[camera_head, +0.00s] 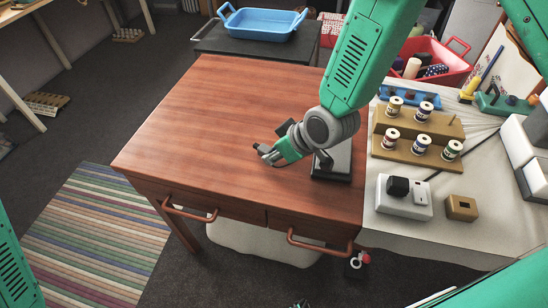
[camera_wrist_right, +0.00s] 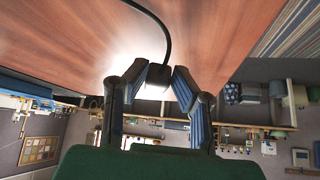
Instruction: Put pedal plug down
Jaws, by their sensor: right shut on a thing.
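A black pedal (camera_head: 335,168) sits on the table's right side, partly under my arm.
Right of the table, a pale surface holds a wooden spool stand (camera_head: 418,135), a white socket box (camera_head: 404,198) with a black plug, and a small wooden block (camera_head: 461,208). A blue tray (camera_head: 262,24) stands behind. The tabletop's left side is clear.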

